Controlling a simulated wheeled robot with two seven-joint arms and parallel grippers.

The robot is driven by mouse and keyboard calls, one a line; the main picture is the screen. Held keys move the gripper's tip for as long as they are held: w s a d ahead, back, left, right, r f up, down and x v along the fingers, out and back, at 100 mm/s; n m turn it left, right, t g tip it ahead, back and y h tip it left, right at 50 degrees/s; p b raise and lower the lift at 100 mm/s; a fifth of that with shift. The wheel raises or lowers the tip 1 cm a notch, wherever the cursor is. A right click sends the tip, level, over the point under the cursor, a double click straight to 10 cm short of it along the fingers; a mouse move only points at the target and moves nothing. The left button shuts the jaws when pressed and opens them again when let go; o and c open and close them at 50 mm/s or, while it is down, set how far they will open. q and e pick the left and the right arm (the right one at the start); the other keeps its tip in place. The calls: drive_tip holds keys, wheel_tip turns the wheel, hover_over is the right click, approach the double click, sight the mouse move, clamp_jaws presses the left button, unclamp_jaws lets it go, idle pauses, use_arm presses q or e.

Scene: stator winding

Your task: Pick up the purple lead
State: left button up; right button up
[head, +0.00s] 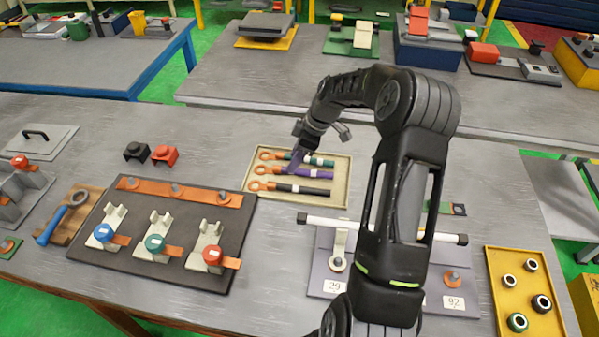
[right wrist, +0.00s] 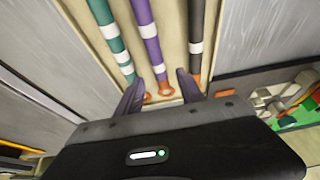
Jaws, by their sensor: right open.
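The purple lead (head: 315,172) is the middle of three leads lying in a shallow beige tray (head: 335,200) on the table. A green lead (head: 312,160) lies on its far side and a black lead (head: 300,188) on its near side. Each has white bands and an orange ring end at the left. My right gripper (head: 294,163) is over the ring-end side of the tray, hiding part of the leads. In the right wrist view it is open (right wrist: 160,92), with the purple lead (right wrist: 150,45) running toward the gap between its fingers. Contact is unclear. My left gripper is out of view.
Left of the tray is a dark board (head: 240,262) with several fixtures and orange strips. Black (head: 136,152) and red (head: 165,154) blocks stand behind it. A grey fixture with a white rod (head: 327,222) and a yellow tray (head: 500,300) of rings are at right.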

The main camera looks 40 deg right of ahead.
drive_tip(key=x, duration=0.4)
drive_tip(key=shift+w+f+b, duration=0.1)
drive_tip(key=shift+b, duration=0.25)
clamp_jaws()
idle(0.4)
